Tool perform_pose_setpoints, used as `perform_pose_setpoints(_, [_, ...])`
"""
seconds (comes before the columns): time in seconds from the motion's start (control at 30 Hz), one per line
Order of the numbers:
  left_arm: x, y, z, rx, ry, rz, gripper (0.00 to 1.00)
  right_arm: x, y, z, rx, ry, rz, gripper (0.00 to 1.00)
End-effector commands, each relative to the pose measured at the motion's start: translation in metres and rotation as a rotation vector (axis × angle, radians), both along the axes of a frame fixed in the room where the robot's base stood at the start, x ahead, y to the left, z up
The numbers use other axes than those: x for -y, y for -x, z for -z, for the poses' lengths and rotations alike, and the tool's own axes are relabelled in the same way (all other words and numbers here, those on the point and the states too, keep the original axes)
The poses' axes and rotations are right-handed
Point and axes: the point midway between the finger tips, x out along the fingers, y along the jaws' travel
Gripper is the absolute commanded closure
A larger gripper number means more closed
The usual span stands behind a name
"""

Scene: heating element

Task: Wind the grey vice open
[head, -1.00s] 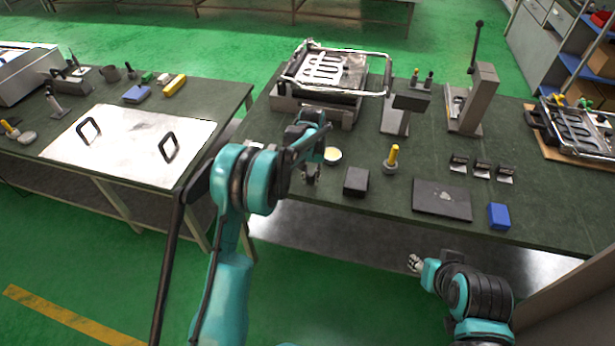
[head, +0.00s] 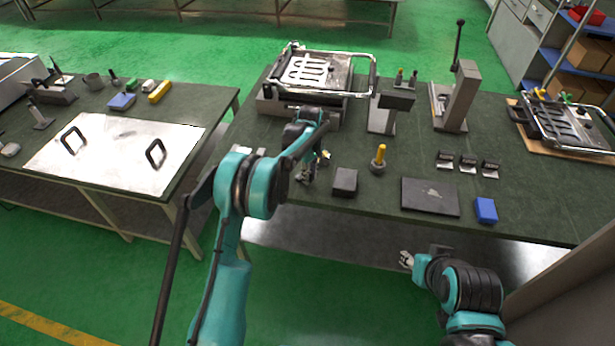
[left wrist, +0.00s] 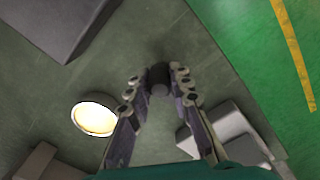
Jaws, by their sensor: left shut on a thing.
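My left gripper (head: 306,172) is low over the front edge of the middle table in the head view. In the left wrist view its fingers (left wrist: 158,88) are closed around a small dark round knob (left wrist: 158,76). A light grey blocky body (left wrist: 228,128), possibly the grey vice, lies right of the fingers near the table edge, partly behind them. My arm hides this spot in the head view, so I cannot tell how knob and body join. My right gripper (head: 406,260) hangs in front of the table; its fingers are too small to read.
A cream-topped round tin (left wrist: 95,116) lies left of the fingers in the wrist view. A dark block (head: 345,182) stands right of my left gripper. A yellow-handled tool (head: 379,158), a black plate (head: 430,197) and a blue box (head: 486,210) lie farther right.

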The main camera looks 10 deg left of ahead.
Motion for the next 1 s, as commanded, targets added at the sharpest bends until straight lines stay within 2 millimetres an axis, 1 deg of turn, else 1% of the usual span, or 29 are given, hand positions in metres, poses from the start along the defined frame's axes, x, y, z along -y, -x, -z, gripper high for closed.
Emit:
perform_pose_setpoints(0.2, [0.0019,-0.0065,-0.0005,0.001,0.0,-0.144,1.0,0.0,0.0,-0.0016,0.0,0.0,0.0,0.6])
perform_pose_setpoints(0.4, [0.0024,-0.01,-0.0002,0.001,0.0,-0.228,1.0,0.0,0.0,-0.0022,0.0,0.0,0.0,0.6])
perform_pose_setpoints(0.6, [0.0025,-0.0115,-0.0002,0.001,0.0,-0.266,1.0,0.0,-0.0001,-0.0025,0.0,0.0,0.0,0.6])
perform_pose_setpoints(1.0, [0.0023,-0.0117,-0.0002,0.001,0.0,-0.273,1.0,0.0,0.0,-0.0026,0.0,0.0,0.0,0.6])
